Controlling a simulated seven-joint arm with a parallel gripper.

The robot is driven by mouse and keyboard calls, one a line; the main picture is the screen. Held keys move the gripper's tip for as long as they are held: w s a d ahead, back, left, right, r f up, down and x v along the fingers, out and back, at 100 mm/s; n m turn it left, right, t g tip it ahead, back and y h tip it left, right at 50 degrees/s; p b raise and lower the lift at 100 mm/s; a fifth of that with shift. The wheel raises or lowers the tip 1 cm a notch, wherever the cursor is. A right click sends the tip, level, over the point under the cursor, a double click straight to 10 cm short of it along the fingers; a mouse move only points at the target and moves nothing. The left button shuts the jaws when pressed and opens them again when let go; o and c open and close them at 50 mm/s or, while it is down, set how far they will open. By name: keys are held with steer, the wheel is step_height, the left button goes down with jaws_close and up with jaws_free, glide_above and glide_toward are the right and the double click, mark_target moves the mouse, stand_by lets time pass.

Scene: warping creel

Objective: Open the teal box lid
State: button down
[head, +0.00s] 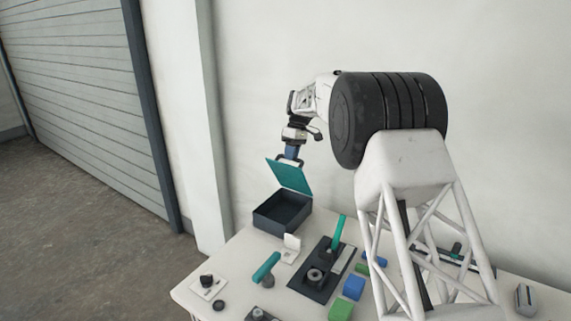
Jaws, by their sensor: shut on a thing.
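The teal box lid (289,177) stands raised and tilted over the dark box (282,213), which sits at the far left corner of the table. The front of the box is uncovered and its dark inside shows. My gripper (288,161) is at the upper edge of the lid, shut on it. The fingertips are small in this view, and their exact hold on the lid edge is hard to make out.
The white table (233,252) holds a small white stand (291,246), a dark plate (316,281) with a teal upright handle (338,232), a teal cylinder (266,267), and green (341,310) and blue (353,287) blocks. A wall stands close behind the box.

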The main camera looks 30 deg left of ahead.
steer(key=w+f, duration=0.1)
steer(key=w, duration=0.6)
steer(key=shift+f, duration=0.15)
steer(key=shift+w+d, duration=0.1)
steer(key=c, duration=1.1)
jaws_free()
steer(key=shift+r, duration=0.35)
steer(key=shift+r, duration=0.1)
steer(key=v, duration=0.7)
steer(key=shift+w, duration=0.15)
